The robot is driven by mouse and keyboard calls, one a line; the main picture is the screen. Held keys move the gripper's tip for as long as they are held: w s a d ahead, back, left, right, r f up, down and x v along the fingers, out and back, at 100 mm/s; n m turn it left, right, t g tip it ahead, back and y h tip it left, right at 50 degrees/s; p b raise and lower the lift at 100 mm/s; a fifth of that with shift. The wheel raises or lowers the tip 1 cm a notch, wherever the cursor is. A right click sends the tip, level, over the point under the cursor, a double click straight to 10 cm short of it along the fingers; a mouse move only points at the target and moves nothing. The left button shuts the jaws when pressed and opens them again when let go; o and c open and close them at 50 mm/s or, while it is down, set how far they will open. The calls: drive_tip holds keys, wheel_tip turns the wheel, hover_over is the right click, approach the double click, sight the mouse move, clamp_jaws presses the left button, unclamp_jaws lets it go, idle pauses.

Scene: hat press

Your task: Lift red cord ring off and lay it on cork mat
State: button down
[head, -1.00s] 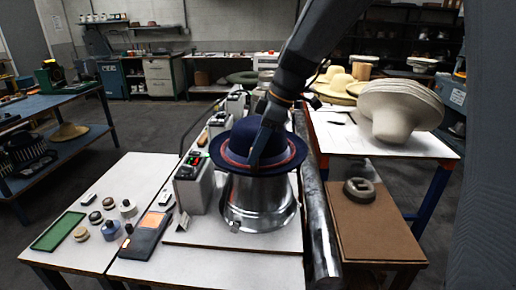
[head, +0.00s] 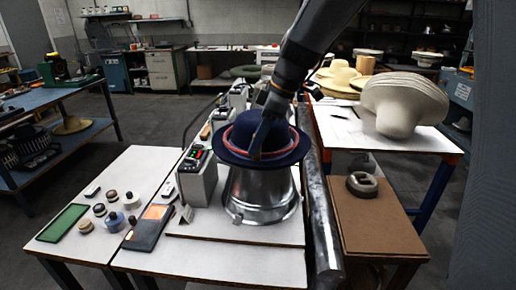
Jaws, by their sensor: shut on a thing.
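A dark blue hat (head: 231,155) sits brim-down on a shiny metal cone-shaped form (head: 250,195). The red cord ring (head: 280,155) is around the hat's crown. Its front runs low near the brim, and its right side shows higher, so it looks tilted. My gripper (head: 258,148) points down at the front of the crown and is shut on the ring's front. My arm and gripper hide part of the crown and the far side of the ring. The brown, cork-like mat (head: 375,228) covers a low stand at the right.
A dark grey ring-shaped object (head: 361,185) lies on the mat's back part; its front is clear. A grey control box (head: 198,180) stands left of the form.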

wheel_tip(320, 180, up, 8)
drive_tip(key=shift+r+b, duration=0.1)
drive_tip(key=shift+b, duration=0.6)
wheel_tip(320, 180, up, 12)
drive_tip(key=p, duration=0.8)
idle(0.4)
